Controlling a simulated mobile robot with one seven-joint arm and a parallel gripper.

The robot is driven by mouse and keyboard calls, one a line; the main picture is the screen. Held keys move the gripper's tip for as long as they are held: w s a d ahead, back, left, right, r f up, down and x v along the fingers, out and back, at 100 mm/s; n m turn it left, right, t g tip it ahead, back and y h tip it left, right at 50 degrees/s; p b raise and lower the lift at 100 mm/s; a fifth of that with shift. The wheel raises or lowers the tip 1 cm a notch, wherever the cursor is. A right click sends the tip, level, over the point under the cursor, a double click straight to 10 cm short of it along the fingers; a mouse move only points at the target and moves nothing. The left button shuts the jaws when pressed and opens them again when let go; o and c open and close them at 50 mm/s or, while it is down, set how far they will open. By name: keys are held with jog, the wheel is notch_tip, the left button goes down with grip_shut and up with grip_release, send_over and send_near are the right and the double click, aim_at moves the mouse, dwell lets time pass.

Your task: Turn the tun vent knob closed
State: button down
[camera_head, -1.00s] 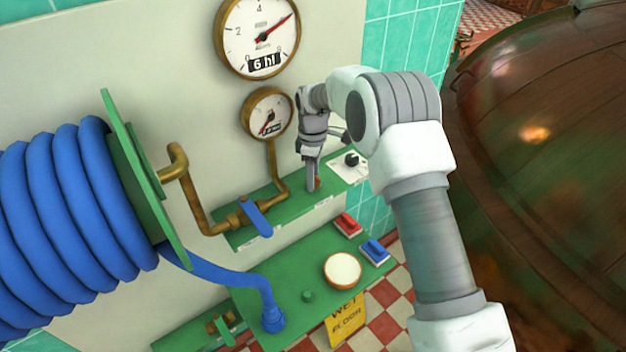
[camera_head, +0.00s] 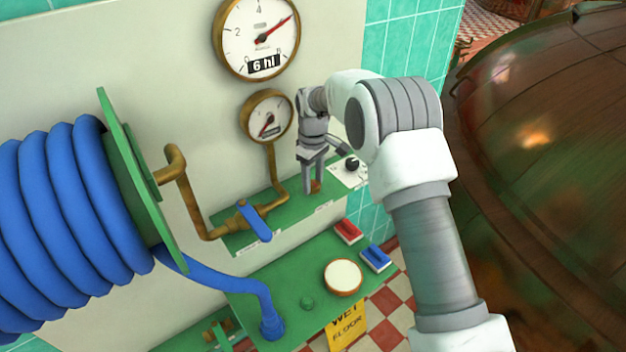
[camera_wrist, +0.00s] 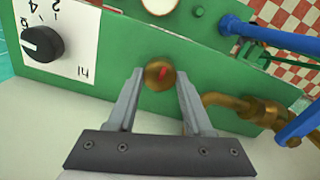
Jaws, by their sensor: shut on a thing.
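The tun vent knob is a small round brass knob with a red mark, on the green ledge panel. In the wrist view the knob (camera_wrist: 159,74) sits between the tips of my two fingers, its red mark tilted. In the head view the knob (camera_head: 316,186) is small and partly covered by my fingers. My gripper (camera_head: 313,189) points down at the ledge and is shut on the knob; in the wrist view its fingers (camera_wrist: 159,82) stand on either side. Any label on the knob is not readable.
A black knob (camera_head: 352,164) on a white scale is just right of my gripper. A blue-handled brass valve (camera_head: 254,221) is to the left, with two gauges above. Below is a green console (camera_head: 290,283) with red and blue switches. A large copper vessel (camera_head: 540,180) stands right.

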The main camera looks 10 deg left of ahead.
aim_at(313, 183)
jog(key=shift+c, duration=1.5)
grip_release()
notch_tip(313, 183, up, 18)
jog(key=shift+f, duration=0.25)
